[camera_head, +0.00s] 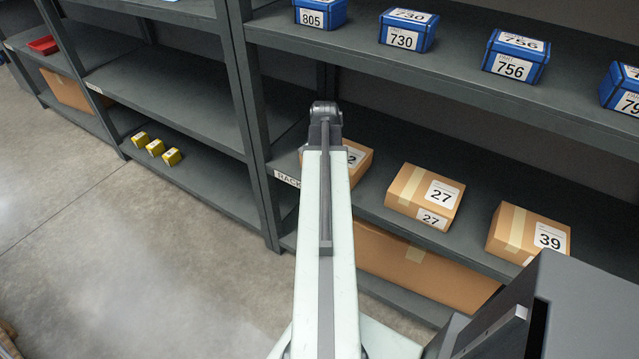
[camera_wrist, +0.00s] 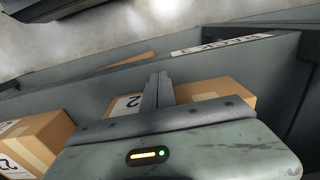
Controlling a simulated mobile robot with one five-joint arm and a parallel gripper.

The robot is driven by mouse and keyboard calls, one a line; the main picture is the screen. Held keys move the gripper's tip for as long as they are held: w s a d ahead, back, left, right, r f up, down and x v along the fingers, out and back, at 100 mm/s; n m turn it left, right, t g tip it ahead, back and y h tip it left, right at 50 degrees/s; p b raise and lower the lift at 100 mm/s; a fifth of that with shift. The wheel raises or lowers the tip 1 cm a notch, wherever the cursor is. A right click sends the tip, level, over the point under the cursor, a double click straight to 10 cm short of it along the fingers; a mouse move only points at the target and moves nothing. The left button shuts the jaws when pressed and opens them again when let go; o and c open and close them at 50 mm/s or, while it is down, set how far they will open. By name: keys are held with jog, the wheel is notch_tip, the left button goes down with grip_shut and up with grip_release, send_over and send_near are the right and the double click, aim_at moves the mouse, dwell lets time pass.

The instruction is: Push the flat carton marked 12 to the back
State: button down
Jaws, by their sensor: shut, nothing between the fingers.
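In the head view my fingers are hidden beyond the end of my arm.
Right of it on the same shelf stand cartons marked 27 (camera_head: 424,197) and 39 (camera_head: 527,236). Blue boxes (camera_head: 408,30) stand on the shelf above. A long carton (camera_head: 420,265) lies below. A dark upright post (camera_head: 243,110) stands to the left.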

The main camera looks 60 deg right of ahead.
aim_at(351, 145)
jog(key=shift+d, duration=0.35)
jog(key=d, duration=2.2)
jog(key=shift+d, duration=0.25)
jog(key=shift+a, duration=0.1)
jog(key=a, duration=0.4)
jog(key=shift+a, duration=0.35)
notch_tip(351, 145, up, 10)
jog(key=p, duration=1)
jog(key=shift+d, duration=0.45)
